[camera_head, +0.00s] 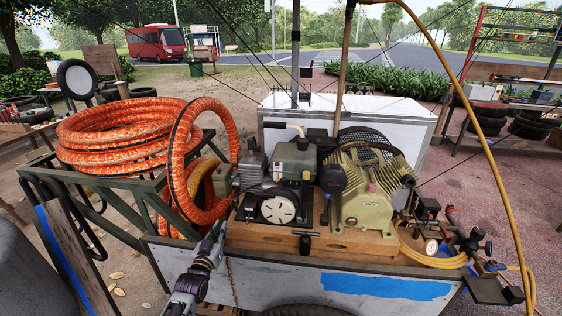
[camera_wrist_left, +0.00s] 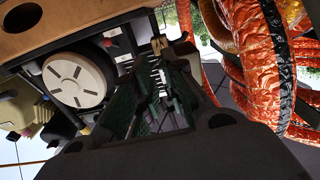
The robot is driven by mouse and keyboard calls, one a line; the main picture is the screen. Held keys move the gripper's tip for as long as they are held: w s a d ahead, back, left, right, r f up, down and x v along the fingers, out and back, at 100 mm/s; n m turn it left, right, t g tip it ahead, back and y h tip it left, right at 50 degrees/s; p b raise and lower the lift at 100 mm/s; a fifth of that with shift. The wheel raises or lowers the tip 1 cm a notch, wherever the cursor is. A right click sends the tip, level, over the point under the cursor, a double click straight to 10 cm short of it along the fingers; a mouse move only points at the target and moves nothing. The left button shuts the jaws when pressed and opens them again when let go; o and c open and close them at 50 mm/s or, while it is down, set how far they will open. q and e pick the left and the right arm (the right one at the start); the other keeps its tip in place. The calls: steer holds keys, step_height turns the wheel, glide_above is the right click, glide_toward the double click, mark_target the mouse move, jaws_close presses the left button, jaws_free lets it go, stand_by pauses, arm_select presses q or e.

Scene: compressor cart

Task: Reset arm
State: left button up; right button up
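My left gripper (camera_head: 217,238) shows in the head view at the near edge of the cart, its arm coming up from the bottom. It is just below the orange hose loop and left of the wooden board. In the left wrist view the left gripper's two fingers (camera_wrist_left: 152,90) point away with a gap between them. No held object is visible between them, though the dark machinery behind makes the tips hard to make out. The compressor engine (camera_head: 282,195) with its pale round slotted cover is beyond the gripper; the cover also shows in the wrist view (camera_wrist_left: 80,80). My right gripper is not in view.
Coiled orange hose (camera_head: 125,135) lies on a green metal frame (camera_head: 105,205) at left, one loop hanging close to my gripper. A beige compressor pump (camera_head: 370,195), gauges and a yellow hose (camera_head: 425,258) fill the right of the cart (camera_head: 290,284). Open ground lies left.

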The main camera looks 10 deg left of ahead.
arm_select(q)
steer(key=s+d+f+m+g+h, duration=0.2)
steer(key=s+d+f+g, duration=0.45)
steer(key=s+d, duration=0.3)
steer(key=s+d+r+g, duration=0.15)
steer(key=s+g, duration=0.25)
steer(key=s, duration=0.6)
steer(key=s+d+r+g, duration=0.15)
steer(key=s+g, duration=0.25)
steer(key=s, duration=0.6)
step_height(320, 180, down, 34)
steer(key=s+a+m+g+y, duration=0.1)
steer(key=s+a, duration=0.1)
steer(key=s+a+f, duration=0.3)
steer(key=s+f, duration=0.6)
steer(key=s, duration=0.1)
steer(key=s+a+f+g, duration=0.1)
steer(key=s+a+f, duration=0.3)
steer(key=s+f, duration=0.6)
steer(key=shift+s+a+f+y, duration=0.2)
steer(key=shift+s+f+y, duration=0.1)
steer(key=shift+s, duration=0.1)
